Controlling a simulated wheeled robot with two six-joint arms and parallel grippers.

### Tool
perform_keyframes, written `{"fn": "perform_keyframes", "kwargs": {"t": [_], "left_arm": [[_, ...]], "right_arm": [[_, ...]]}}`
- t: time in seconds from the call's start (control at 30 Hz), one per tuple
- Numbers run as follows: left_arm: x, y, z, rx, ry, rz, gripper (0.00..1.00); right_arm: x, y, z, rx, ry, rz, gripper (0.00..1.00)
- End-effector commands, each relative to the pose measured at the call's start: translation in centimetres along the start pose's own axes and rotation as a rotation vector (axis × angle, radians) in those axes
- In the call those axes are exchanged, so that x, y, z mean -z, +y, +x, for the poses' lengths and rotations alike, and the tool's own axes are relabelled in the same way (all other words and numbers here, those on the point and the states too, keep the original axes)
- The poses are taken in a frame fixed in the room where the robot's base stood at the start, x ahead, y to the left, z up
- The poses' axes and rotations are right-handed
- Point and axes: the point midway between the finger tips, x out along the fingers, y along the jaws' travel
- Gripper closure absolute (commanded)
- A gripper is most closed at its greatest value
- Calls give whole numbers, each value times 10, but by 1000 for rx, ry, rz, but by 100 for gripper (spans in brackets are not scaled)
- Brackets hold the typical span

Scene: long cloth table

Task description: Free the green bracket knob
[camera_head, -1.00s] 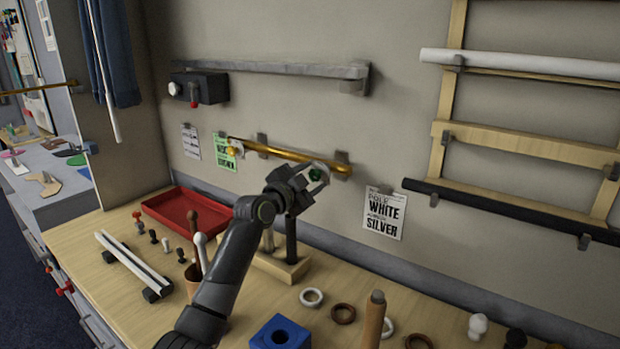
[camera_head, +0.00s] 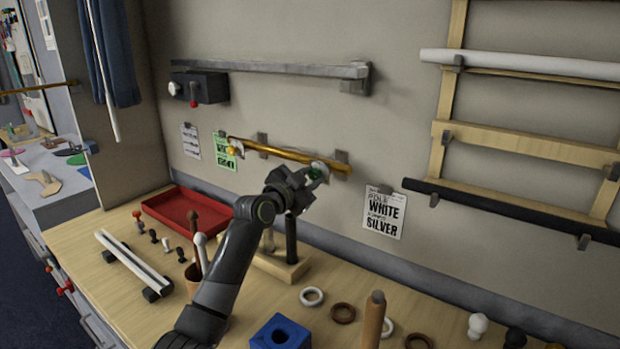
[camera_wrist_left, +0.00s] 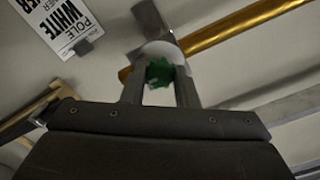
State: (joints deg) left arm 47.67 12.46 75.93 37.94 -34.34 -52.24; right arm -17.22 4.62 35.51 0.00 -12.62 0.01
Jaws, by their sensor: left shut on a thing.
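The green bracket knob (camera_head: 315,173) is at the right end of the brass-coloured pole (camera_head: 285,154) on the wall. My left gripper (camera_head: 311,175) reaches up to it from below. In the left wrist view the green knob (camera_wrist_left: 160,73) sits between the two fingers, in front of a round pale bracket part (camera_wrist_left: 160,50). My left gripper (camera_wrist_left: 160,85) is shut on the knob. The fingers partly hide the bracket. At the pole's left end is a yellow ball-shaped piece (camera_head: 233,152). My right gripper is in neither view.
A white-and-silver label (camera_head: 384,213) hangs right of the bracket. Below are a red tray (camera_head: 188,214), a wooden stand with dark posts (camera_head: 280,268), a blue block (camera_head: 280,333) and several loose rings (camera_head: 343,313). A grey rail (camera_head: 280,69) runs above the pole.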

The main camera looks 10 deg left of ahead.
Motion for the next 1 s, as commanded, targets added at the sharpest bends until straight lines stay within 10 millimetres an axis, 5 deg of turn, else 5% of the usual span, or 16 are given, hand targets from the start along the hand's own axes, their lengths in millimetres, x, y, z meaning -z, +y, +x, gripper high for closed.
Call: {"fn": "perform_keyframes", "kwargs": {"t": [1.0], "left_arm": [[1, -1, 0, 0, -3, -956, 96]], "right_arm": [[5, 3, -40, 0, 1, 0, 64]]}}
